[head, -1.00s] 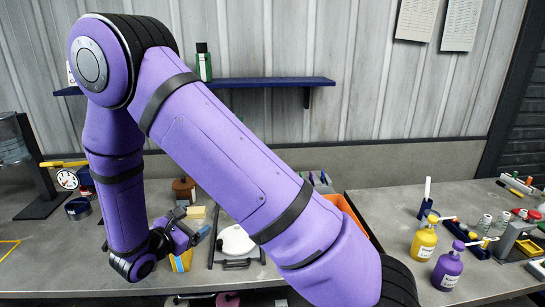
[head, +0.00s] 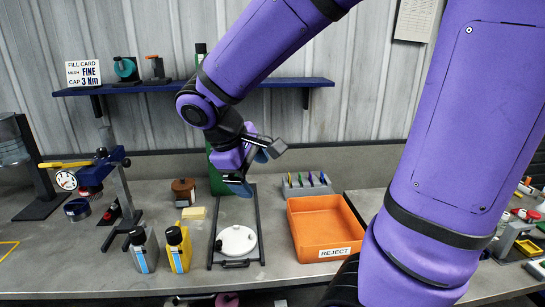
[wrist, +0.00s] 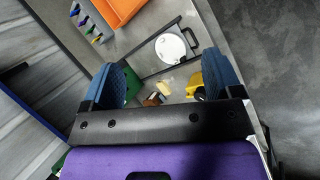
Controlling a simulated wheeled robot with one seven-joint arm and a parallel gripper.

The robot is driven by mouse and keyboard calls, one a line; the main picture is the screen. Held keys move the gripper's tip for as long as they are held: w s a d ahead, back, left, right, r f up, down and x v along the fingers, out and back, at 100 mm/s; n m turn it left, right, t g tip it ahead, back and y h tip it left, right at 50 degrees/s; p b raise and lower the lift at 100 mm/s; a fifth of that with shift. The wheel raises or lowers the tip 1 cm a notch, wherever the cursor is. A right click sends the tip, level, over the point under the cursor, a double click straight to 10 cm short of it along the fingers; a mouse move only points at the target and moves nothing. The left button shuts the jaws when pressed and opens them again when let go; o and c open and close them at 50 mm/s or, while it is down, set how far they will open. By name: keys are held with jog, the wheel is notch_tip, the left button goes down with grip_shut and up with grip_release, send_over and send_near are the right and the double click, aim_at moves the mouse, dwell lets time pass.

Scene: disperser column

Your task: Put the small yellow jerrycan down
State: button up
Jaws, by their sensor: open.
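The small yellow jerrycan (head: 178,248) stands upright on the grey bench in the head view, with a dark cap and a pale label strip. In the wrist view the yellow jerrycan (wrist: 195,86) shows beside the right finger, partly cut off by it. My gripper (head: 252,172) is open and empty in the air, above and to the right of the jerrycan and well apart from it. Its two blue finger pads (wrist: 163,78) stand wide apart in the wrist view.
A grey jerrycan (head: 144,249) stands close left of the yellow one. A framed stand with a white round lid (head: 236,241) is to its right, then an orange REJECT bin (head: 322,228). A pale yellow block (head: 194,213) and brown pot (head: 184,190) lie behind.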

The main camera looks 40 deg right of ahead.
jog(key=s+a+r+m+t+y, duration=0.3)
jog(key=s+r+m+t+y, duration=0.1)
jog(key=s+r, duration=0.3)
jog(key=shift+s+r+m+t+y, duration=0.15)
jog(key=shift+s+m+t+y, duration=0.25)
jog(key=shift+s+t+y, duration=0.6)
jog(key=shift+s+d+g, duration=0.1)
jog(key=shift+s+g, duration=0.1)
jog(key=shift+g, duration=0.1)
